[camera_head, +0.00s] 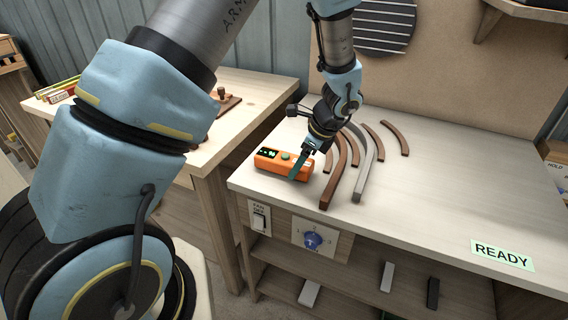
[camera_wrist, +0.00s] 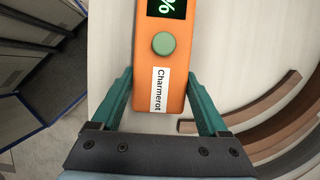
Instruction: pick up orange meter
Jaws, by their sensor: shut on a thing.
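The orange meter (camera_head: 270,161) is a boxy handheld device with a dark display and a green round button. It is at the left front part of the workbench top. In the wrist view the meter (camera_wrist: 178,84) shows its display at the top and a white label reading "Charmerot". My gripper (camera_head: 301,166) is over its right end in the head view. In the wrist view my gripper (camera_wrist: 159,82) has one teal finger on each long side of the meter, shut on it. I cannot tell whether its underside touches the bench.
Several curved brown and grey strips (camera_head: 361,178) lie just right of the meter. A green "READY" card (camera_head: 502,255) lies at the bench's (camera_head: 440,200) front right. The bench top between is clear. Another wooden table (camera_head: 258,88) stands to the left across a gap.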

